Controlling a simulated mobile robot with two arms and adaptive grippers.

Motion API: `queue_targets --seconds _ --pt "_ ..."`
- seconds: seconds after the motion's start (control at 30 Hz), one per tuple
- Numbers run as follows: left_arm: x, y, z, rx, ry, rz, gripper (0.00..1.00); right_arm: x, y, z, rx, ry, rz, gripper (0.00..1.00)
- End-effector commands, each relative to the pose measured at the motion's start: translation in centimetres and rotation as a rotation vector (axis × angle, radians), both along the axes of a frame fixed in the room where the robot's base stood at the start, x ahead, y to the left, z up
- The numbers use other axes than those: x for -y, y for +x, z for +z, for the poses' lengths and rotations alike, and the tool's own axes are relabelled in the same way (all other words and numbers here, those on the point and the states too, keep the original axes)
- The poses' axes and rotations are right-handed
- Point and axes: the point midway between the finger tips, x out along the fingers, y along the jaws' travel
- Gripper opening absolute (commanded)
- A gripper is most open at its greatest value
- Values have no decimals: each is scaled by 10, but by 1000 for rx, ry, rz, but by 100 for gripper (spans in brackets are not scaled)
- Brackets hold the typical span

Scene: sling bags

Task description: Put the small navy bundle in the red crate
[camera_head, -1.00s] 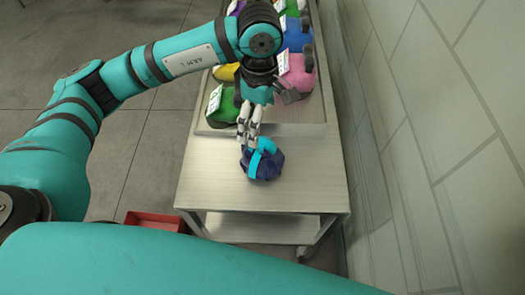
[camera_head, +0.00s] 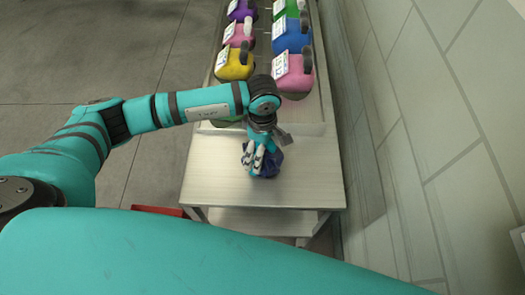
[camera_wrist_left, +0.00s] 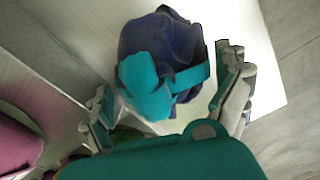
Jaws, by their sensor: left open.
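The small navy bundle (camera_head: 268,162) lies on the bare near part of the cart top. In the left wrist view the navy bundle (camera_wrist_left: 160,45) shows a teal band and knot around it. My left gripper (camera_head: 252,165) is over the bundle in the head view and partly hides it. In the wrist view the open fingers of my left gripper (camera_wrist_left: 168,105) stand on either side of the bundle's near part. I cannot tell whether they touch it. The red crate (camera_head: 158,211) is on the floor left of the cart, mostly hidden behind my own body. My right gripper is not in view.
The cart top (camera_head: 215,180) is clear around the bundle. Beyond it a tray (camera_head: 318,129) holds several coloured bags with tags, among them a pink bag (camera_head: 294,78) and a yellow bag (camera_head: 233,66). A tiled wall (camera_head: 440,130) runs close along the right.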

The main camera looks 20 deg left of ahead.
Motion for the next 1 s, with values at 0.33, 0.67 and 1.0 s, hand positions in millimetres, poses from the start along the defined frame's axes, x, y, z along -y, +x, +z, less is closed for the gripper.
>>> queue_targets --seconds 0.33,0.67,1.0 --pt "0 0 0 0 -1 0 76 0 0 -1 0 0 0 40" --pt "0 0 1 1 -1 1 41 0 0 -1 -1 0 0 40" --pt "1 1 7 3 -3 1 40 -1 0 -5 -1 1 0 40"
